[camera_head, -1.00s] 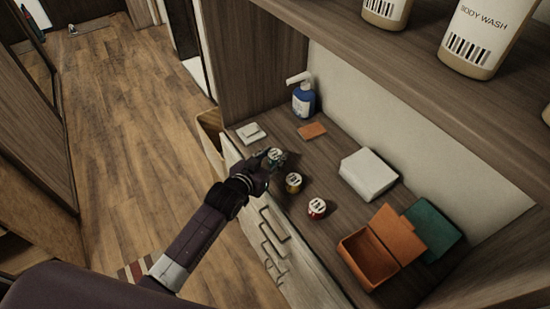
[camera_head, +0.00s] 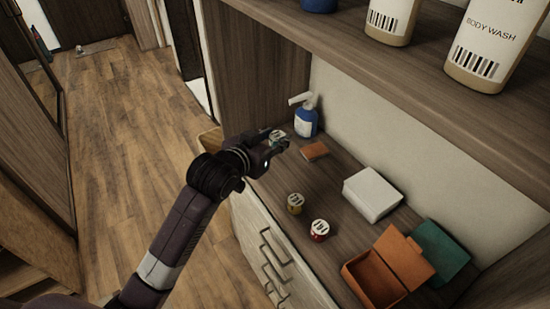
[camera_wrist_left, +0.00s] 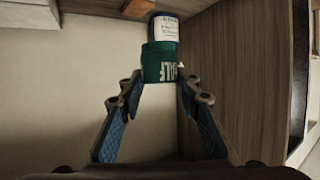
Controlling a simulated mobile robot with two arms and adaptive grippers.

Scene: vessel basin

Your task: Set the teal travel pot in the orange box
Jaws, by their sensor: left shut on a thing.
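My left gripper (camera_head: 276,146) is shut on the teal travel pot (camera_head: 277,135), a small pot with a pale lid. It holds the pot above the far left part of the counter, in front of the blue soap bottle. In the left wrist view the dark green pot (camera_wrist_left: 160,63), with white lettering, is between the fingertips (camera_wrist_left: 158,84). The orange box (camera_head: 379,291) stands at the near right of the counter with its lid (camera_head: 405,260) open; its inside looks empty. My right gripper is not in view.
A yellow-sided pot (camera_head: 295,203) and a red-sided pot (camera_head: 319,230) stand mid-counter. A white box (camera_head: 373,194), a small orange block (camera_head: 315,150) and the soap bottle (camera_head: 305,120) are farther back. A teal flat item (camera_head: 442,250) lies behind the orange box. A shelf (camera_head: 400,75) overhangs.

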